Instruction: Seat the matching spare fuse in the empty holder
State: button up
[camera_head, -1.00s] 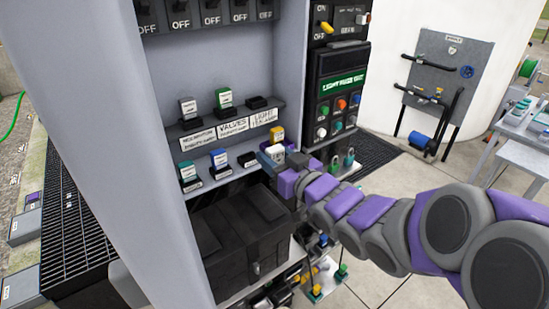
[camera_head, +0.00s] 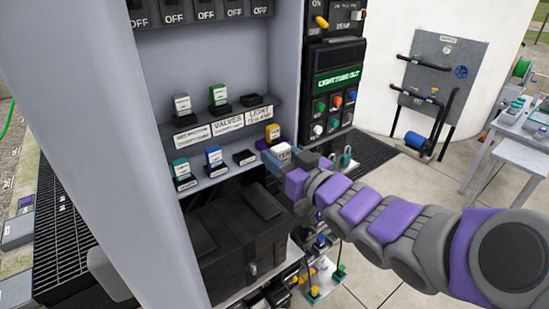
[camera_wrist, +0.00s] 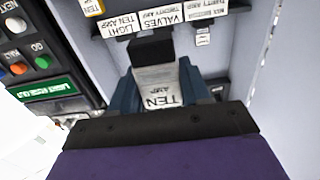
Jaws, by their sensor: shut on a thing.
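My gripper (camera_head: 278,157) is shut on a pale fuse (camera_head: 283,149), held in front of the lower shelf's right end. In the wrist view the fuse (camera_wrist: 158,92) reads "TEN AMP" upside down between blue-grey fingers, with a black block at its far end. The empty black holder (camera_head: 250,100) is on the upper shelf above the "LIGHT TEN AMP" label (camera_head: 258,115), apart from and up-left of the gripper. A grey fuse (camera_head: 182,104) and a green fuse (camera_head: 218,95) sit in the other upper holders.
The lower shelf carries a teal fuse (camera_head: 181,168), a blue fuse (camera_head: 213,157), an empty black stand (camera_head: 244,157) and a yellow-topped fuse (camera_head: 272,133) close by my gripper. A button panel (camera_head: 335,103) stands to the right. A black box (camera_head: 235,235) lies below.

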jog(key=shift+b+v, duration=1.6)
jog(key=shift+v, duration=0.7)
notch_tip(320, 180, up, 12)
jog(key=p, duration=1.2)
send_over(284, 159)
jog(key=v, duration=0.3)
jog(key=shift+s, duration=0.1)
jog(key=shift+d, duration=0.1)
